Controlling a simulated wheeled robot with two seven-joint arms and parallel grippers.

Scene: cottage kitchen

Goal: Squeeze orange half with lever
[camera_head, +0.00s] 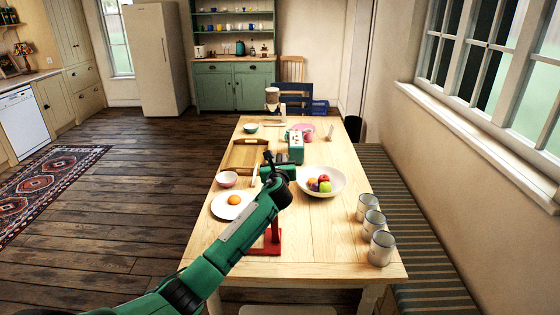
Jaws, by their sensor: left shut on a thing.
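A red stand (268,248), which looks like the foot of the lever press, is on the near part of the table. Its upper part and lever are mostly hidden behind my left arm. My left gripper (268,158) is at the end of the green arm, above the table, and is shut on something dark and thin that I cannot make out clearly. An orange piece (234,199) lies on a white plate (221,211) to the left of the stand. Whether any fruit is inside the press is hidden. My right gripper is not in view.
A white bowl of fruit (335,190) stands right of my gripper. Several grey-white cups (382,248) line the right edge.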

